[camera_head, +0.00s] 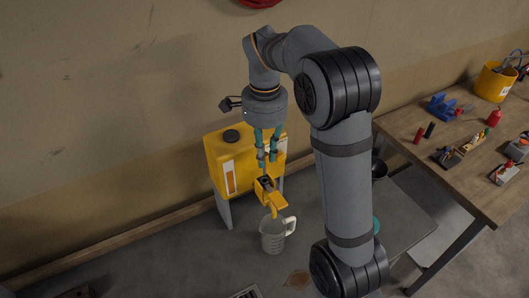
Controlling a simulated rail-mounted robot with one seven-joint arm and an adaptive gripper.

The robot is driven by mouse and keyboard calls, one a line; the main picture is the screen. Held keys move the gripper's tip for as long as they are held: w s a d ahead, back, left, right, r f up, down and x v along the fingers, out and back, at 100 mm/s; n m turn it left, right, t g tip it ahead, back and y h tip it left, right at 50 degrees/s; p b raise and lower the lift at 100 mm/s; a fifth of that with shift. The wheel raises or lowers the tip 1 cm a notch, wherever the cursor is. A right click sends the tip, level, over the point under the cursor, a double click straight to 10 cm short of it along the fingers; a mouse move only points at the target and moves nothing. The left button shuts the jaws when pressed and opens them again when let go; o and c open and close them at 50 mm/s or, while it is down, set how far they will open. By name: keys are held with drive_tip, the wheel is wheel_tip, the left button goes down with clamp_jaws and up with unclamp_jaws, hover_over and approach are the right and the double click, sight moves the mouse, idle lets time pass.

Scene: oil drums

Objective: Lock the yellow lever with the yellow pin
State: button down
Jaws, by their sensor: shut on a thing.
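A yellow tank (228,170) with a black cap stands against the wall on grey legs. A yellow tap with the yellow lever (277,203) juts from its front, above a clear measuring jug (272,240). My gripper (267,160), with teal fingers pointing down, is in front of the tank and just above the tap. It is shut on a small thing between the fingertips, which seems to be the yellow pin. The pin is too small to make out clearly. I cannot tell whether it touches the lever or sits in a hole.
A wooden table (470,185) on the right holds a yellow bucket (496,82), a blue vise-like object (440,106) and several small tools. Bare wall is at the left.

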drive_tip(key=shift+f+b, duration=0.45)
drive_tip(key=shift+f, duration=0.2)
drive_tip(key=shift+f+b, duration=1)
drive_tip(key=shift+f, duration=0.05)
drive_tip(key=shift+f, duration=0.25)
drive_tip(key=shift+f+b, duration=0.35)
drive_tip(key=shift+b, duration=0.25)
drive_tip(key=shift+f+b, duration=1.1)
drive_tip(key=shift+f, duration=0.05)
idle(0.3)
drive_tip(key=c, duration=1.6)
unclamp_jaws()
drive_tip(key=shift+o, duration=0.3)
